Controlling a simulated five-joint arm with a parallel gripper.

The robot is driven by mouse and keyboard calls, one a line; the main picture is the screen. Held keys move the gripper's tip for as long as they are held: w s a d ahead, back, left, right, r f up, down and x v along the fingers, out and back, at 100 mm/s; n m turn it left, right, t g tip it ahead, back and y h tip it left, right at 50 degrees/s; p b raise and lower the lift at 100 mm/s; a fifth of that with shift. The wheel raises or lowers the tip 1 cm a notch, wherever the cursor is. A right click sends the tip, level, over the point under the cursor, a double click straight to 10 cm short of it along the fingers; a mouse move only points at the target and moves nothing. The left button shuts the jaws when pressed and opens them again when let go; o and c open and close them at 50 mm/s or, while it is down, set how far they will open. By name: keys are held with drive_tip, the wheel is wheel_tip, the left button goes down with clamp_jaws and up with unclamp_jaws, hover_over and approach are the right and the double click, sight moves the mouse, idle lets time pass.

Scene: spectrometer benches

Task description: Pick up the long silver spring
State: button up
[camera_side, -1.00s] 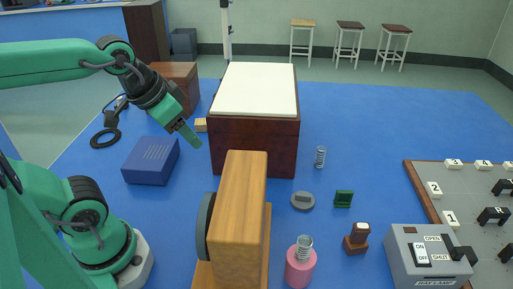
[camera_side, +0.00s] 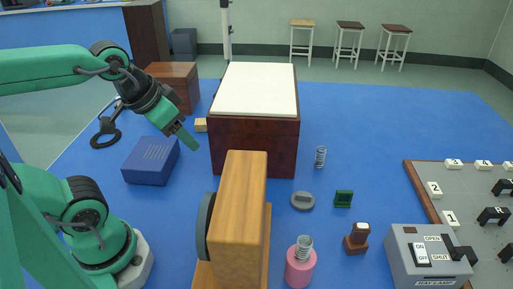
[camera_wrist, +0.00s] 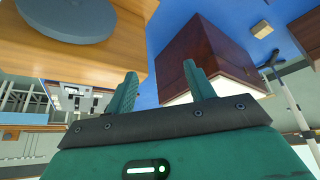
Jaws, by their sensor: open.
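Two silver coil springs show in the side view. One spring (camera_side: 320,157) stands upright on the blue table, right of the large brown box. The other spring (camera_side: 304,246) stands on a pink cylinder (camera_side: 300,270) near the front edge. I cannot tell for sure which is the long one. My gripper (camera_side: 190,142) hangs in the air left of the brown box, far from both springs. In the wrist view my gripper (camera_wrist: 160,70) has its two fingers apart with nothing between them. No spring shows in the wrist view.
The large brown box (camera_side: 254,147) with a white top and a tall wooden block (camera_side: 240,220) with a dark disc stand between my gripper and the springs. A grey oval piece (camera_side: 303,201), a green piece (camera_side: 343,198) and a grey switch box (camera_side: 428,258) are near the springs.

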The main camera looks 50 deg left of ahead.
drive_tip(key=shift+w+r, duration=0.1)
drive_tip(key=w+d+r+n+g, duration=0.1)
drive_tip(key=w+r, duration=0.4)
drive_tip(key=w, duration=0.7)
drive_tip(key=n+g, duration=0.4)
hover_over(320, 157)
drive_tip(key=w, duration=0.1)
drive_tip(key=f, duration=1.4)
drive_tip(key=a+f, duration=0.1)
drive_tip(key=f, duration=0.6)
drive_tip(key=shift+f, duration=0.1)
drive_tip(key=shift+g, duration=0.3)
drive_tip(key=shift+d+f, duration=0.1)
drive_tip(key=shift+f, duration=4.1)
